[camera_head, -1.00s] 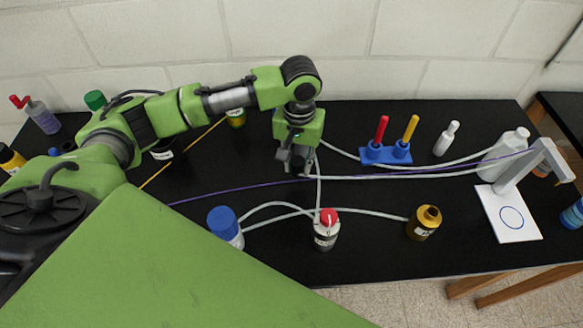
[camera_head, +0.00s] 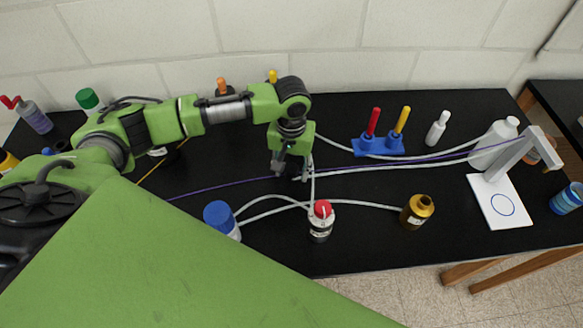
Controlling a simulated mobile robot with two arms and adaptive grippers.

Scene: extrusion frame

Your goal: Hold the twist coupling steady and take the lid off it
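I cannot tell for certain which object is the twist coupling. My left gripper (camera_head: 290,174) points down over the middle of the black bench, near where pale hoses meet. Its fingers are small and dark against the black top, so I cannot tell whether they are open or hold anything. Any small dark part beneath it is hidden or blends in. My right gripper is not in view.
A blue-capped bottle (camera_head: 221,219) stands at front left and a brown bottle (camera_head: 416,211) at front right. A blue holder (camera_head: 377,146) has red and yellow handles. A white stand (camera_head: 510,210) is at right. Pale hoses and a purple cord cross the bench.

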